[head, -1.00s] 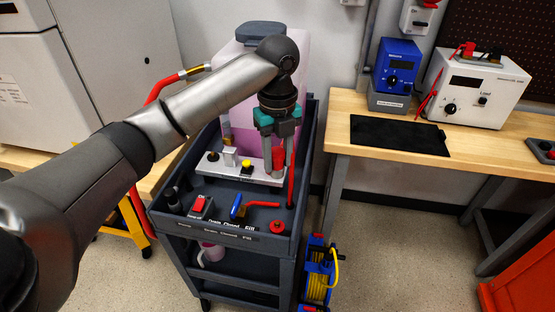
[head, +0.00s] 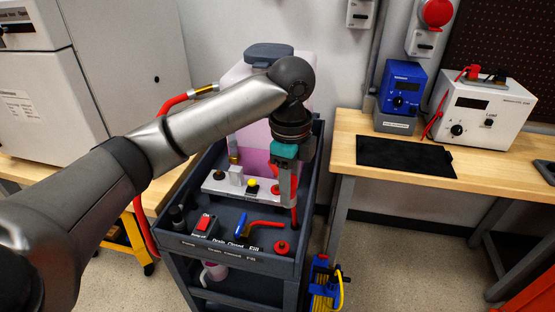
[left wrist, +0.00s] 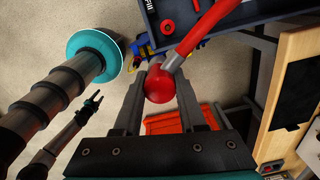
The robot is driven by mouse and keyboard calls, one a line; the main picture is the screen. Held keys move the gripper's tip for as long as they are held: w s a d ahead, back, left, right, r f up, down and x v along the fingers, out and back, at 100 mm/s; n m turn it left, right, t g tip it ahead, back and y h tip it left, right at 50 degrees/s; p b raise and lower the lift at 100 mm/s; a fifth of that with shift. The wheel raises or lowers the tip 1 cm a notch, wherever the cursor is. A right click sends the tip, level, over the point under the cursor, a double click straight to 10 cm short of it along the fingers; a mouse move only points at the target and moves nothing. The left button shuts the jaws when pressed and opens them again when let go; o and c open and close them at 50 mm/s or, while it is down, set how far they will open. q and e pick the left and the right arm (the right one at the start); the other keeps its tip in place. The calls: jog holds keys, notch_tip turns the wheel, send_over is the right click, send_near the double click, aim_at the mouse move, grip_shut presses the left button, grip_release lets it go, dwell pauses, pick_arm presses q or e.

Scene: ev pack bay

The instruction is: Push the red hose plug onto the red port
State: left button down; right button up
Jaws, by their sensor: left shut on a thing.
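My left gripper (head: 284,203) is over the right end of the grey port panel (head: 213,187) on the cart. In the left wrist view its two fingers are shut on the red hose plug (left wrist: 159,86). A grey collar joins the plug to the red hose (left wrist: 205,27), which runs to the upper right. A red piece (head: 274,189), apparently the red port, shows on the panel just left of the fingers. Whether plug and port touch is hidden. My right gripper (left wrist: 93,103) looks small and open over the floor, well away.
A yellow port (head: 252,185) and a white block stand on the panel beside the fingers. A pink-liquid tank (head: 250,150) rises behind. A blue lever (head: 240,225), red switch (head: 204,224) and red knob (head: 283,247) are in front. The workbench (head: 440,190) is right.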

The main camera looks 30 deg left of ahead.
pick_arm(q)
jog(key=s+d+r+n, duration=0.1)
jog(key=s+d+n, duration=0.2)
jog(key=s+n, duration=0.5)
jog(key=shift+s+d+r+n, duration=0.3)
jog(key=shift+s+d+n, duration=0.1)
jog(key=shift+n, duration=4.3)
pick_arm(e)
jog(key=shift+s, duration=0.15)
